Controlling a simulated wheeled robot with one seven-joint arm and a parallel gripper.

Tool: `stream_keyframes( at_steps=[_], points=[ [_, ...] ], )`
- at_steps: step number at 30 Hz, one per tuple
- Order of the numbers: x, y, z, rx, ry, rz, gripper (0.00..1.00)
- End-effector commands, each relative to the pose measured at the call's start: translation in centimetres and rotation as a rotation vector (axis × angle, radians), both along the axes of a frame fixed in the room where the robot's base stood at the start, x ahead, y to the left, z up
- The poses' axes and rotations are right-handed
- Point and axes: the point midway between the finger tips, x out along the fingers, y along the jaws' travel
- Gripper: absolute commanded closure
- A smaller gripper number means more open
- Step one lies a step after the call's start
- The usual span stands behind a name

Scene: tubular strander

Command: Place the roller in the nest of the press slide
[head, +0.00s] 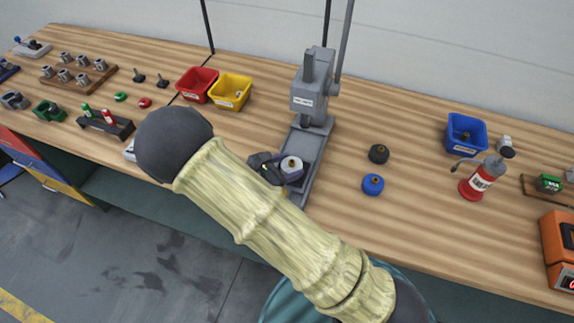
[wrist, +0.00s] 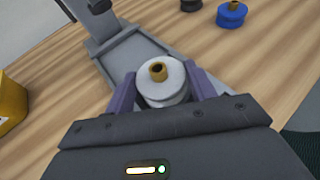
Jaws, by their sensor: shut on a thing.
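The roller (wrist: 161,84) is a white grooved wheel with a brass bush standing up from its middle. My gripper (wrist: 165,88) is shut on it, with a purple finger on each side. In the head view the roller (head: 291,164) is over the near part of the grey press slide (head: 307,150). The slide also shows in the wrist view (wrist: 135,58), running away beyond the roller. The grey press (head: 314,92) stands at the slide's far end. The nest is hidden under the roller and gripper. I cannot tell whether the roller touches the slide.
A black roller (head: 379,153) and a blue roller (head: 373,184) stand to the right of the slide. Red (head: 197,84) and yellow (head: 230,91) bins stand to the left.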

Motion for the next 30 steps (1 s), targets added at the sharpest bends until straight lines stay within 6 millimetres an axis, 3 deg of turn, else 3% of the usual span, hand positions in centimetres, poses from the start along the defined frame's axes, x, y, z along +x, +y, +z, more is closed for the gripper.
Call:
stream_keyframes(
  at_steps=[12, 13, 16, 26, 30],
  points=[
    [0.0, 0.2, -0.5, -0.001, -0.002, 0.004, 0.86],
    [-0.1, 0.2, -0.6, 0.000, 0.000, 0.004, 0.41],
    [0.0, 0.2, -0.5, 0.000, 0.000, 0.004, 0.23],
    [0.0, 0.1, -0.2, 0.000, -0.001, 0.002, 0.23],
    [-0.5, 1.0, 0.1, 0.003, -0.001, 0.004, 0.23]
  ],
)
